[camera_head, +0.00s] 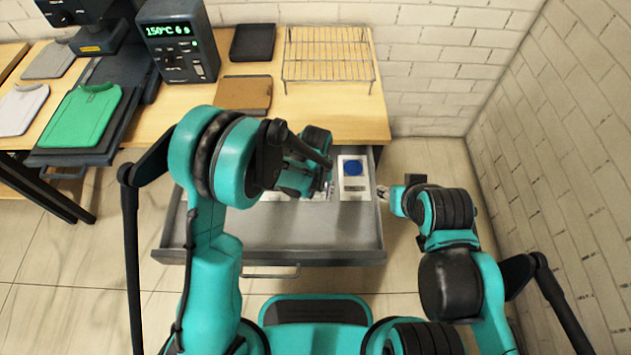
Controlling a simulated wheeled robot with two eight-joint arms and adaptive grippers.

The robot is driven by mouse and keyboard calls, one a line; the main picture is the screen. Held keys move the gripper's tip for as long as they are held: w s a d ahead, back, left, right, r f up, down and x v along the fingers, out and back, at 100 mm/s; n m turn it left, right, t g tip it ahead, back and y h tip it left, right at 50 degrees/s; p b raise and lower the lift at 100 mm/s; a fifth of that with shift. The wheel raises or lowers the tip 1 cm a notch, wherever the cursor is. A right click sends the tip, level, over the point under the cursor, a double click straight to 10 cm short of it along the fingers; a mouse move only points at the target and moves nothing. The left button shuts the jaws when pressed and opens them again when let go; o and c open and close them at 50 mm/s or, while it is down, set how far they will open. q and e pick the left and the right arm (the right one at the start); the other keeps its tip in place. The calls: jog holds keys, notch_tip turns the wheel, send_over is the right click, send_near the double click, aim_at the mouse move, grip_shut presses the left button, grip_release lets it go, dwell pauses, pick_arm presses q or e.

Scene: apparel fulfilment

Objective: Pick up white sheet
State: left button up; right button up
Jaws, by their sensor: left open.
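A white sheet with a blue disc printed on it (353,182) lies at the back right of the open grey drawer (270,235). Something pale, perhaps another sheet, shows to its left, mostly hidden under my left arm. My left gripper (322,190) is over the drawer, just left of the white sheet, and is open. Its fingers are largely hidden by its own wrist. My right gripper (383,193) is at the drawer's right edge, small and seen from above; I cannot tell how its jaws stand.
The wooden table (345,120) above the drawer holds a wire rack (328,55), a brown folder-like item (243,93) and a dark pad (252,42). A heat press with a control box (178,45) and a green shirt (85,115) are at left. A brick wall is at right.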

pick_arm(q)
jog(key=shift+r, duration=0.1)
jog(key=shift+c, duration=0.3)
jog(key=c, duration=0.8)
